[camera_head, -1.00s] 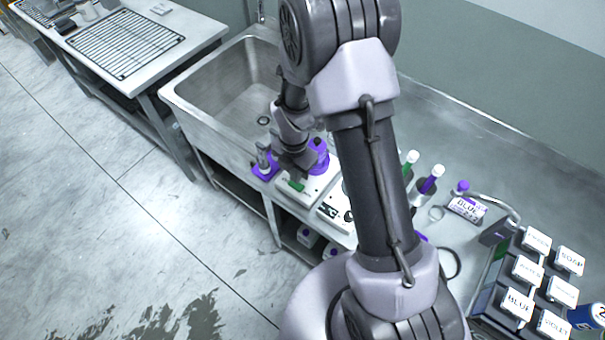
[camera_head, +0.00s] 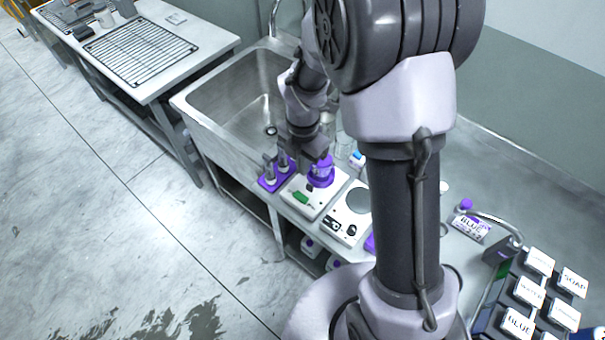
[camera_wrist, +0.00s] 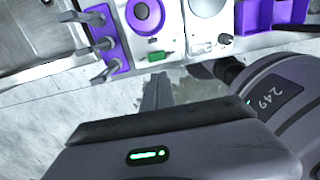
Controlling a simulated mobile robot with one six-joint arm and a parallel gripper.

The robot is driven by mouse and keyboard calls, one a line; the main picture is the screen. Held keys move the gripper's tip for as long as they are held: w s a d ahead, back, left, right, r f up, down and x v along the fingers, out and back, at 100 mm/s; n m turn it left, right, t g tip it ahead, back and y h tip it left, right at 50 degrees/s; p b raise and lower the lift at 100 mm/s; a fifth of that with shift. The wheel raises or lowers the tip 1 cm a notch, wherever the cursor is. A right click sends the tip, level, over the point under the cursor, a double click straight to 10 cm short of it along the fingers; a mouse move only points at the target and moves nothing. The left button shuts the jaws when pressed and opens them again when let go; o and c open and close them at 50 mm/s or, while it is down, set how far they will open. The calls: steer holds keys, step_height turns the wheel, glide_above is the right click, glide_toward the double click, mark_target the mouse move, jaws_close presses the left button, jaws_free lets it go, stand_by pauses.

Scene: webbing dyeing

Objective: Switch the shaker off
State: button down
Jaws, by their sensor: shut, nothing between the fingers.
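The shaker (camera_head: 322,198) is a white box at the sink's right end, with a purple round vessel (camera_head: 321,173) on top and a green switch (camera_head: 300,197) on its front edge. In the wrist view the shaker (camera_wrist: 171,40) is at the top, with the green switch (camera_wrist: 158,57) at its near edge. I cannot tell which position the switch is in. My gripper (camera_wrist: 156,78) is shut and empty, its fingertips just below the switch in that picture and seemingly apart from it. In the head view my gripper (camera_head: 313,158) overlaps the vessel.
A purple holder with metal posts (camera_head: 275,178) stands left of the shaker. A white device with a grey round plate (camera_head: 347,214) is to its right. The steel sink (camera_head: 225,105) lies behind to the left. Labelled blocks (camera_head: 528,292) stand far right. The floor in front is clear.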

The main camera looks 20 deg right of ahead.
mark_target(305, 200)
steer(key=f+b, duration=0.1)
steer(key=f, duration=0.3)
steer(key=f+b, duration=0.2)
steer(key=f, duration=0.3)
steer(key=f+b, duration=0.2)
steer(key=f, duration=0.3)
steer(key=shift+s+d, duration=0.2)
steer(key=shift+s, duration=0.1)
steer(key=shift+f, duration=0.15)
